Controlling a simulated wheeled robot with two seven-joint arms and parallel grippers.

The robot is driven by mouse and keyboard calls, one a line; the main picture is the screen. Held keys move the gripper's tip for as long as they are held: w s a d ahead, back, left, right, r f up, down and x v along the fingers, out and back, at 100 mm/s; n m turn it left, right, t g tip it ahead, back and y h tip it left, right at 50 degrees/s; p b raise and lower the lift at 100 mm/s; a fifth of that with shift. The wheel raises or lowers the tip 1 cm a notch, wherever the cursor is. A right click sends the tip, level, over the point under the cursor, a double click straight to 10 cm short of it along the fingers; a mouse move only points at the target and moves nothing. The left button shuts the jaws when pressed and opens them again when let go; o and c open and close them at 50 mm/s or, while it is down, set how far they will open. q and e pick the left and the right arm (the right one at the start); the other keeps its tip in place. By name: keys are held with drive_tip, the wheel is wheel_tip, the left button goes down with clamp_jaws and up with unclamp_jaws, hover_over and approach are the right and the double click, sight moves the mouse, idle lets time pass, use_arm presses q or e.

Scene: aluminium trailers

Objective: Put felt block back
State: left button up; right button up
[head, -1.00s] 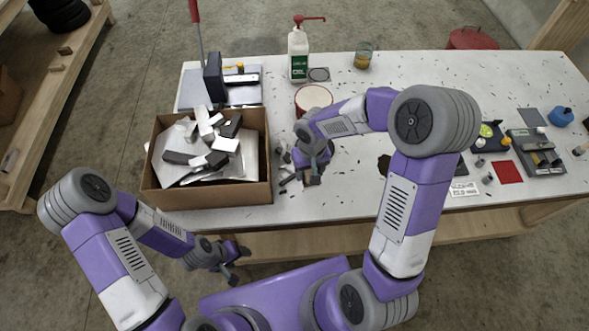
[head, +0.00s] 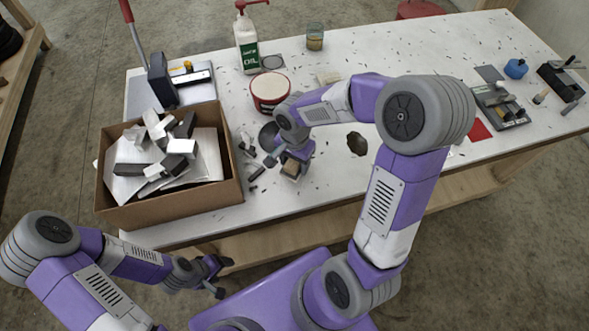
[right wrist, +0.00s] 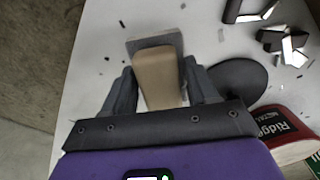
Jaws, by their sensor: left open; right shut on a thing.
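The felt block (head: 291,167) is a tan block with a grey layer. In the right wrist view the block (right wrist: 158,76) sits between the two fingers of my right gripper (right wrist: 160,88), its grey part showing at the far end. My right gripper (head: 284,164) is shut on it near the bench's front edge; whether the block touches the bench top I cannot tell. My left gripper (head: 217,277) is open and empty, low in front of the bench.
A cardboard box (head: 222,196) of metal offcuts stands on the bench (head: 345,175), left of my right gripper. Behind are a red-and-white tin (head: 270,92), an oil bottle (head: 247,45) and a glass jar (head: 314,37). A dark tray of tools (head: 502,108) lies at right. Dark scraps litter the bench.

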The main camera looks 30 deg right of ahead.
sight(295, 169)
drive_tip(key=shift+f+b, duration=0.4)
drive_tip(key=shift+f, duration=1.45)
drive_tip(key=shift+f, duration=0.2)
drive_tip(key=o, duration=0.9)
drive_tip(key=shift+r, duration=0.1)
drive_tip(key=shift+r, duration=0.1)
drive_tip(key=shift+r, duration=0.35)
wheel_tip(295, 169, up, 12)
drive_tip(key=p, duration=0.3)
drive_tip(key=shift+f, duration=0.25)
